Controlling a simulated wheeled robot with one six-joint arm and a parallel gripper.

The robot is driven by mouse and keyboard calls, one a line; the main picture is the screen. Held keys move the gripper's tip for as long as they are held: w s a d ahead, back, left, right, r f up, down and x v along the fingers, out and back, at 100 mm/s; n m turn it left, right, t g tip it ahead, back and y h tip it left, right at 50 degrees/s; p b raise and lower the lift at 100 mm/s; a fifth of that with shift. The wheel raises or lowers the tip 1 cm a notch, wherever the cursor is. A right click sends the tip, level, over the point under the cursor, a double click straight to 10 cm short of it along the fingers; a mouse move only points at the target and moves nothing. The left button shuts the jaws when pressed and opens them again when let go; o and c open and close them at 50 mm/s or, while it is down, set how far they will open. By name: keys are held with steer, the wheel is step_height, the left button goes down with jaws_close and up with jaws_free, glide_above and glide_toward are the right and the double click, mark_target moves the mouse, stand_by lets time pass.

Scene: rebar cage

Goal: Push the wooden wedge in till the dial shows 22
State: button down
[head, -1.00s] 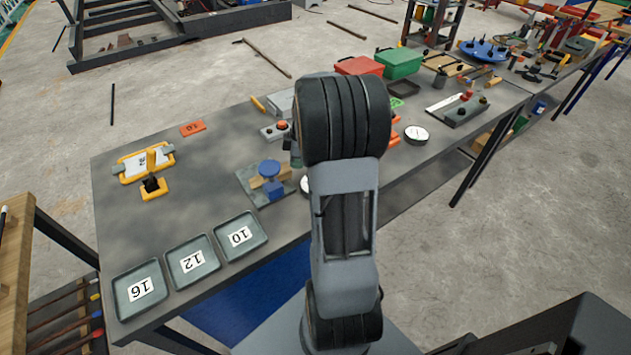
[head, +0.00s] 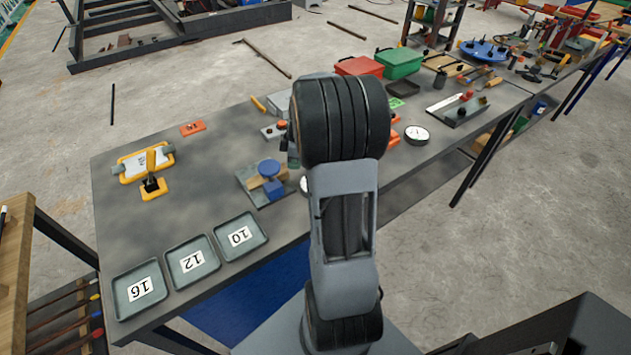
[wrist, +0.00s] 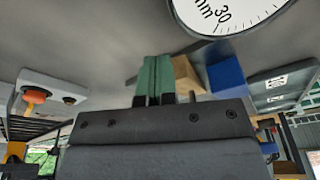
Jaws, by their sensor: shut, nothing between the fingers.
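The wooden wedge (head: 284,173) lies in a small fixture with a blue block (head: 273,190) and a round blue top. In the wrist view the wedge (wrist: 187,76) shows just right of my gripper (wrist: 154,76), with the blue block (wrist: 226,71) beyond it. My gripper's green fingers are shut together and empty. They are close beside the wedge; I cannot tell if they touch it. The white dial (wrist: 232,14) is cut off at the top of the wrist view; its 30 shows, but no needle reading. In the head view my arm hides most of the dial and the gripper.
A yellow-handled fixture (head: 153,188) stands at the left. A grey box with an orange knob (wrist: 62,91) shows left of my gripper.

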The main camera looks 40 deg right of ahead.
steer(key=shift+w+a, duration=0.2)
steer(key=shift+a, duration=0.35)
steer(key=shift+w+a, duration=0.15)
steer(key=shift+a, duration=0.4)
stand_by(1.6)
steer(key=shift+w+d, duration=0.15)
steer(key=shift+d, duration=0.9)
steer(key=shift+w+d, duration=0.2)
steer(key=shift+d, duration=0.8)
steer(key=shift+w+d, duration=0.15)
steer(key=shift+d, duration=0.9)
steer(key=shift+w+r+p, duration=0.45)
steer(key=shift+r+p, duration=0.1)
steer(key=shift+r, duration=0.1)
steer(key=shift+w+d+r+p, duration=0.15)
steer(key=shift+w+r+p, duration=0.7)
steer(key=shift+r, duration=0.1)
steer(key=shift+w+d+r+p, duration=0.1)
steer(key=shift+w+r+p, duration=0.6)
steer(key=shift+r+p, duration=0.15)
steer(key=shift+a+r, duration=0.1)
